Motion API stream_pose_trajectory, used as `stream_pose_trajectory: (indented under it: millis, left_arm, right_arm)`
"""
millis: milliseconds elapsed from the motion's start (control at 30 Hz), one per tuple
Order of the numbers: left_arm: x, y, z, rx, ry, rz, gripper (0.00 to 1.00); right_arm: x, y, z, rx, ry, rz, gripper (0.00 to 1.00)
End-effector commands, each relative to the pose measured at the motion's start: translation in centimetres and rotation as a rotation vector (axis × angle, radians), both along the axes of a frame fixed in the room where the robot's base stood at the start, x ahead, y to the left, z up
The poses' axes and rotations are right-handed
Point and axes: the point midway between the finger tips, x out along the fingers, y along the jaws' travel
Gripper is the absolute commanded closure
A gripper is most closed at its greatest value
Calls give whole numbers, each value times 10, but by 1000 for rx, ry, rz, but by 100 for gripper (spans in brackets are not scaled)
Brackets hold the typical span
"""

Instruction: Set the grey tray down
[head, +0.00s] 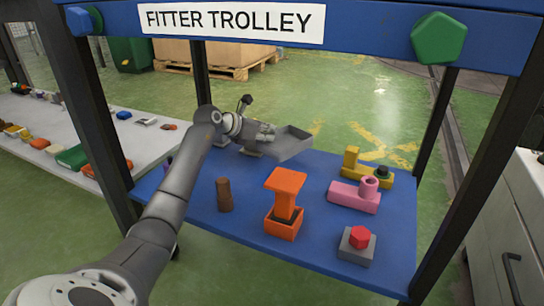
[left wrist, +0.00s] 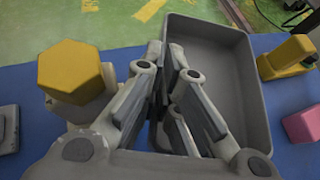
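The grey tray (head: 292,146) is a shallow open box at the back of the blue trolley shelf (head: 320,246). In the left wrist view the tray (left wrist: 225,55) looks empty inside. My left gripper (head: 268,132) is at the tray's left side. In the left wrist view its fingers (left wrist: 168,62) are close together with the tray's left wall between them, so it looks shut on that wall. Whether the tray's underside touches the shelf cannot be told. My right gripper is in neither view.
On the shelf stand a brown peg (head: 224,194), an orange piece (head: 284,204), a pink block (head: 352,198), a yellow block (head: 352,160) and a grey block with a red knob (head: 358,246). A yellow hexagonal piece (left wrist: 70,68) is left of the gripper. Trolley posts flank the shelf.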

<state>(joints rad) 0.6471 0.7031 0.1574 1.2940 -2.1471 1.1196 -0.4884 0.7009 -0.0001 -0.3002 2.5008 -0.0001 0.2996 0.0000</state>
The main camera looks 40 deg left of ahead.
Motion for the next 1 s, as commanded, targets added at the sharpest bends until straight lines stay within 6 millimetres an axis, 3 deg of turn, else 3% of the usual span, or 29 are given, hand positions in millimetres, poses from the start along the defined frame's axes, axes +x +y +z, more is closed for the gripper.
stream_pose_trajectory:
  millis: [33, 267, 500, 900, 1000]
  left_arm:
    - [0, 0, -13, -3, -2, 0, 100]
    - [0, 0, -27, 0, -2, 0, 100]
    - [0, 0, -55, 0, -1, 0, 100]
    - [0, 0, -58, 1, 0, 0, 100]
    - [0, 0, -58, 1, 0, 0, 87]
  right_arm:
    - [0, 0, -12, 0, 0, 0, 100]
    - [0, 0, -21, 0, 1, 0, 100]
    - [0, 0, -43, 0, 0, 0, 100]
    - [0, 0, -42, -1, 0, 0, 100]
    - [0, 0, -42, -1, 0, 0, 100]
